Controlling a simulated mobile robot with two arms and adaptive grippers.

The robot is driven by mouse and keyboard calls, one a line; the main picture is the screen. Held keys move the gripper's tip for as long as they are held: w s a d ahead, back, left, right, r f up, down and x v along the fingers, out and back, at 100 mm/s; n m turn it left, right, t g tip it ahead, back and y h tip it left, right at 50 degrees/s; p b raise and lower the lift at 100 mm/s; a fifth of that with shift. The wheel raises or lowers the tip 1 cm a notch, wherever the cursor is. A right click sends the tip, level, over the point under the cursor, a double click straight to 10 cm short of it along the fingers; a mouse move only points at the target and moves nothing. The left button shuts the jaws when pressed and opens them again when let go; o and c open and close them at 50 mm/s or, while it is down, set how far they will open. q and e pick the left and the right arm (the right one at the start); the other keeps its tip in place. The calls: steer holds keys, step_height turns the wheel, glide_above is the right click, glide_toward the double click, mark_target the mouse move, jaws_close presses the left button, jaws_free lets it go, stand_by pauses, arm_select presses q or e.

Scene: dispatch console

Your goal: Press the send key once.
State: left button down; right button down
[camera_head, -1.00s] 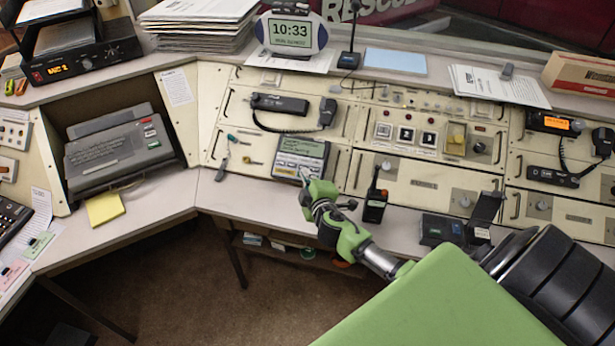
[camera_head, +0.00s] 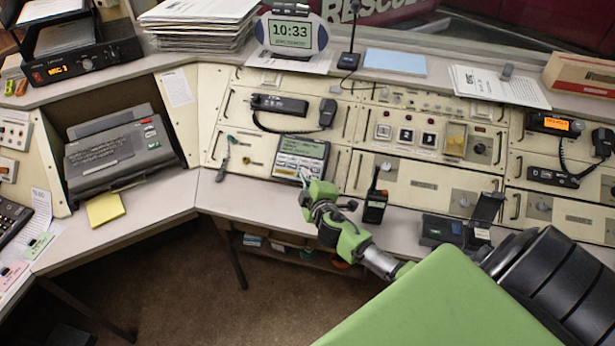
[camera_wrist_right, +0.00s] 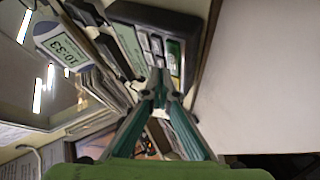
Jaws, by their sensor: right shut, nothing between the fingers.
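A small grey terminal (camera_head: 300,150) with a pale green screen stands on the desk against the console panel. Its lower edge is partly behind my right gripper (camera_head: 304,180), which is shut and empty. In the right wrist view the terminal (camera_wrist_right: 122,12) shows a row of light keys and a green key (camera_wrist_right: 173,48) near its edge. The shut fingertips (camera_wrist_right: 159,76) are close to these keys; I cannot tell whether they touch. Key labels are too small to read, so I cannot tell which is the send key. My left gripper is not in view.
A handheld radio (camera_head: 375,200) stands just right of my right gripper. A corded handset (camera_head: 328,113) is above the terminal. A grey machine (camera_head: 120,158) with red and green keys sits at left.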

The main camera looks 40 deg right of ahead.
steer(key=shift+w+d+f+b, duration=0.15)
steer(key=shift+w+f+b, duration=0.05)
steer(key=shift+f+b, duration=0.2)
steer(key=shift+w+d+f+b, duration=0.1)
steer(key=shift+d+f+b, duration=0.05)
steer(key=shift+f+b, duration=0.15)
stand_by(0.6)
steer(key=shift+r, duration=0.1)
steer(key=shift+s+a+r+p, duration=0.3)
steer(key=shift+r+p, duration=0.3)
stand_by(0.3)
steer(key=r+p, duration=0.1)
steer(key=s+a+r+p, duration=0.1)
steer(key=a+r+p, duration=0.1)
steer(key=r+p, duration=0.1)
steer(key=shift+s+r, duration=0.1)
steer(key=shift+s, duration=0.3)
